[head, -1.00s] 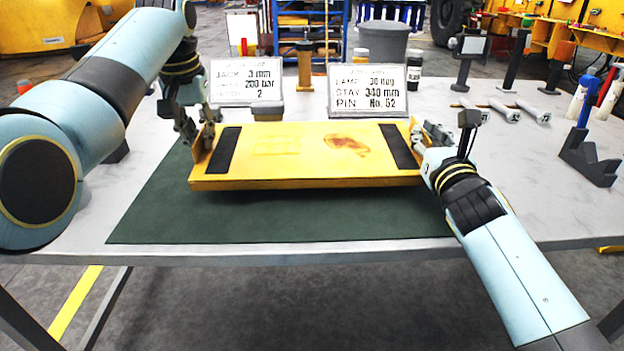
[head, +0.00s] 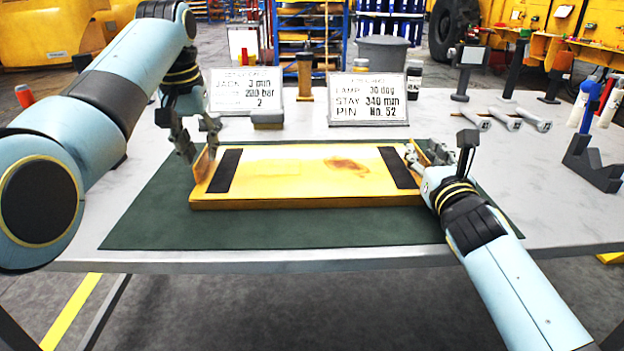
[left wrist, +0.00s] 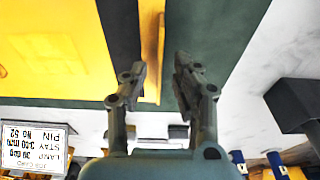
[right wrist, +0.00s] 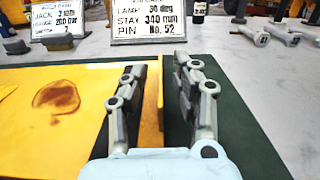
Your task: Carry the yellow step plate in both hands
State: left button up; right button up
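The yellow step plate (head: 290,178), with black grip strips near both ends and a brownish stain, lies flat on the dark green mat (head: 300,232). It has a thin upright flange at each end. My left gripper (head: 196,142) is open at the left flange; in the left wrist view its fingers (left wrist: 158,84) stand apart, with the flange edge (left wrist: 151,50) between them. My right gripper (head: 426,158) is at the right end; in the right wrist view its fingers (right wrist: 160,88) are apart on either side of the right flange (right wrist: 152,105), with gaps visible.
Two sign cards (head: 367,98) stand behind the mat. Grey-handled tools (head: 505,118) and a dark stand with a blue clamp (head: 590,150) lie to the right. The mat is bare in front of the plate, and the table's front edge is close.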

pick_arm(q)
jog(key=r, duration=0.3)
jog(key=s+r, duration=0.1)
jog(key=r, duration=0.1)
jog(key=shift+r, duration=0.3)
pick_arm(e)
jog(key=shift+s, duration=0.1)
jog(key=s, duration=1.1)
jog(key=shift+s+d+f, duration=0.25)
jog(key=shift+s, duration=0.15)
